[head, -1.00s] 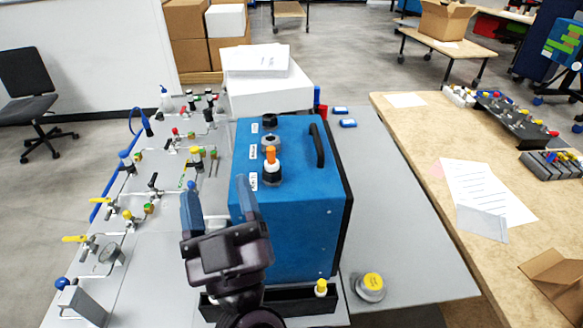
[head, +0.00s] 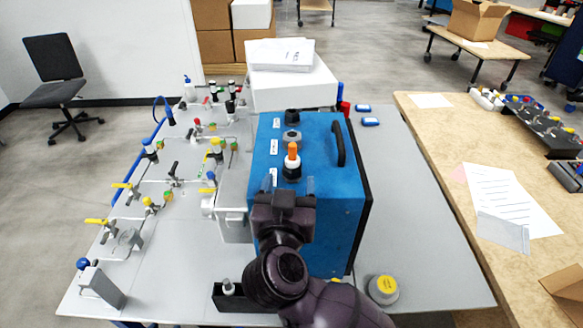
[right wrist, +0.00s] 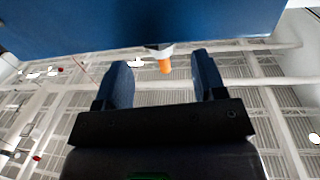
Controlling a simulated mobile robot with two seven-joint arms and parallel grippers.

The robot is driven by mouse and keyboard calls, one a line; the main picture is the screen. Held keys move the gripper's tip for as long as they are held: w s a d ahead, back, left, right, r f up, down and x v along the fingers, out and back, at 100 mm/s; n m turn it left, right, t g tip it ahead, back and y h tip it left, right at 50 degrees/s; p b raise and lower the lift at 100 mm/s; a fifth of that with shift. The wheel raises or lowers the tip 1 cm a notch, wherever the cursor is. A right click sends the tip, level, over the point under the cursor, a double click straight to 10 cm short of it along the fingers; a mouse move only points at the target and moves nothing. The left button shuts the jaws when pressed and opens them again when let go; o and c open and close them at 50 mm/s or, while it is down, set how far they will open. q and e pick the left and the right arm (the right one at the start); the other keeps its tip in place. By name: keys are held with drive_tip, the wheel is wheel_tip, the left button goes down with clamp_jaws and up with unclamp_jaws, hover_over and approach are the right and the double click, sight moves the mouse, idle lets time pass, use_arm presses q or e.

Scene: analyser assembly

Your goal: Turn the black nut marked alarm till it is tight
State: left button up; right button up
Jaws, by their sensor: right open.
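The blue analyser box (head: 335,190) stands on the grey table with three fittings in a row on its top. The farthest is a black nut (head: 292,117), the middle one is a grey fitting (head: 291,138), and the nearest has a black base, white collar and orange tip (head: 293,152). White labels lie left of them; their print is too small to read, so I cannot tell which is marked alarm. My right gripper (head: 284,186) is open and empty, just in front of the nearest fitting. In the right wrist view the orange tip (right wrist: 165,66) shows between the open fingers (right wrist: 162,78).
Valves and piping (head: 172,180) fill the table left of the box. A black handle (head: 338,143) rises at the top's right side. A yellow-capped round part (head: 383,287) stands at the front right. The grey table right of the box is mostly clear.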

sight(290, 172)
drive_tip(key=shift+w+d, duration=0.2)
drive_tip(key=shift+w, duration=1.95)
drive_tip(key=c, duration=0.9)
drive_tip(key=shift+a+m+g+h, duration=0.1)
drive_tip(key=shift+m+g+h, duration=0.2)
drive_tip(key=shift+m+h, duration=0.75)
drive_tip(key=shift+c, duration=0.2)
drive_tip(key=shift+n+h, duration=0.25)
drive_tip(key=o, duration=0.9)
drive_tip(key=shift+o, duration=0.2)
drive_tip(key=shift+s, duration=0.1)
